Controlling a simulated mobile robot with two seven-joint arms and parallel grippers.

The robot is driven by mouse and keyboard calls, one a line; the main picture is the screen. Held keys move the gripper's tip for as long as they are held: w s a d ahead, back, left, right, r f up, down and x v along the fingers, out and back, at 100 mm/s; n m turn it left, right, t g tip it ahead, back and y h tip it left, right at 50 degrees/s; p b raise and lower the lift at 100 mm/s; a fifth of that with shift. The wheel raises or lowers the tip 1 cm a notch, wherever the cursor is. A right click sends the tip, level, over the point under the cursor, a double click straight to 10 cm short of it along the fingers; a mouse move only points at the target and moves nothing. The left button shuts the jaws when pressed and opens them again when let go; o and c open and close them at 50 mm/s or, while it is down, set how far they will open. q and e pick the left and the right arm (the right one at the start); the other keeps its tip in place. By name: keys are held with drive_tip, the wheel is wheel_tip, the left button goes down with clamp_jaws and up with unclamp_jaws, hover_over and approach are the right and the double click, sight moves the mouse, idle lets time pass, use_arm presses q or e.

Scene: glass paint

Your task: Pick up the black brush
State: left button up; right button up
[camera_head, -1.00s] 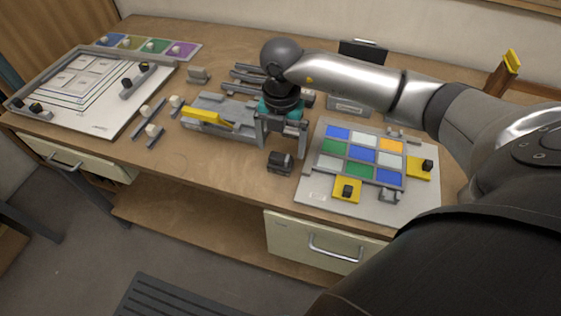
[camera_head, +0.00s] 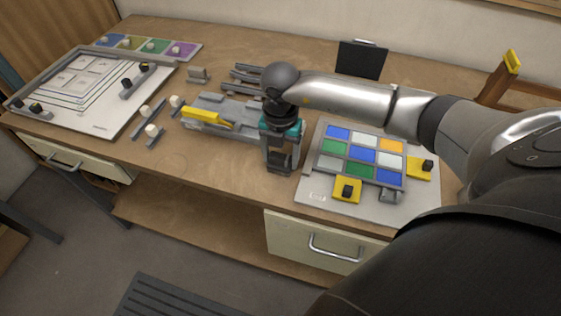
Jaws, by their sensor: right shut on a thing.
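My right gripper (camera_head: 282,165) points down at the front of the table, just left of the colored panel. It is shut on a small dark blocky piece, the black brush (camera_head: 280,158), at or just above the tabletop; I cannot tell whether it touches the table. The fingers cover part of the brush, so its full shape is hidden. My left gripper is not in view.
A board with a grid of colored glass tiles (camera_head: 361,157) lies right of the gripper, with yellow blocks (camera_head: 347,190) beside it. A grey fixture with a yellow bar (camera_head: 203,116) stands to the left. A white framed board (camera_head: 98,112) lies far left. The table's front edge is close.

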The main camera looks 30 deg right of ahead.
sight(280, 156)
drive_tip(key=c, duration=0.5)
drive_tip(key=shift+r, duration=0.1)
drive_tip(key=shift+c, duration=0.2)
wheel_tip(280, 156, up, 20)
drive_tip(key=p, duration=0.1)
